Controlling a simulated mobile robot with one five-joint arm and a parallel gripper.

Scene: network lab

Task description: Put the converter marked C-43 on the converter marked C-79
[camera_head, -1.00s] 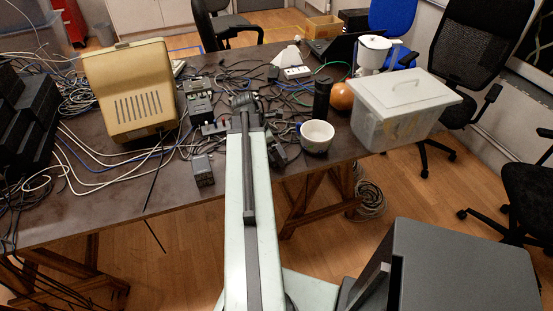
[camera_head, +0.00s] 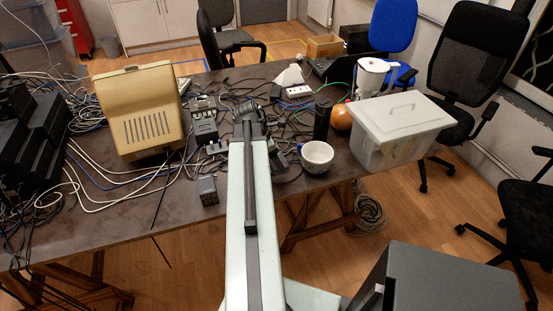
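A small dark grey box (camera_head: 207,190), perhaps one of the converters, stands near the front edge of the table, left of my arm. Another dark boxy device (camera_head: 204,128) with a lighter top stands farther back, right of the beige case. No marking C-43 or C-79 is legible, so I cannot tell which is which. My arm reaches forward over the table. My gripper (camera_head: 249,112) is at its far end, dark among cables and small devices, right of both boxes. Its fingers do not show clearly, and I cannot tell whether it holds anything.
A beige case (camera_head: 142,112) stands left on the dark table (camera_head: 110,205). Black boxes (camera_head: 25,150) crowd the far left. Right of my arm are a white bowl (camera_head: 317,157), a black cylinder (camera_head: 322,120), an orange ball (camera_head: 341,117) and a lidded plastic bin (camera_head: 400,130). Cables cover much of the table.

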